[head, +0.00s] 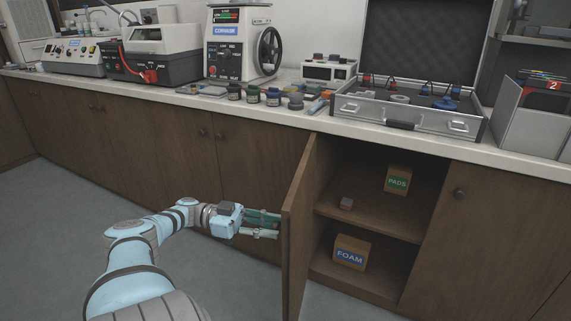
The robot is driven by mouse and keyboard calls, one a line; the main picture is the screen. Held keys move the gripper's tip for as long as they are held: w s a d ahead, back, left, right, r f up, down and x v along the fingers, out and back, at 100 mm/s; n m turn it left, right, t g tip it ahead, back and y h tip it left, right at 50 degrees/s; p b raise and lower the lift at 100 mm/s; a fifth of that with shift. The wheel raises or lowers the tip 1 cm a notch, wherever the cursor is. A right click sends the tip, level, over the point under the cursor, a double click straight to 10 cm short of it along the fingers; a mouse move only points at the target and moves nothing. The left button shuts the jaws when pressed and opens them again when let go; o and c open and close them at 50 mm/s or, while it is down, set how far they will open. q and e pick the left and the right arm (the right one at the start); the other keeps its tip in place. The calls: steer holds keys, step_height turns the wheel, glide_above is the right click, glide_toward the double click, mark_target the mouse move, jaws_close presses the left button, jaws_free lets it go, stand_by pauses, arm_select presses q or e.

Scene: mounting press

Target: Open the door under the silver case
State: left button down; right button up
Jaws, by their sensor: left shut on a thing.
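The silver case (388,117) stands open on the counter, its dark padded lid raised. Below it, a brown cabinet door (298,228) is swung out on its left side, showing its edge toward me. The opening shows a shelf (375,221) inside. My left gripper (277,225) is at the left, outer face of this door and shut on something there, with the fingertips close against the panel. A handle at that spot is hidden by the fingers. My right gripper is not in view.
Jars and machines, including a press (240,45), line the counter. Floor (60,240) at left is clear.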

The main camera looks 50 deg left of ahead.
arm_select(q)
steer(key=shift+f, duration=0.15)
steer(key=c, duration=1.4)
jaws_free()
steer(key=shift+o, duration=0.3)
steer(key=shift+a, duration=0.1)
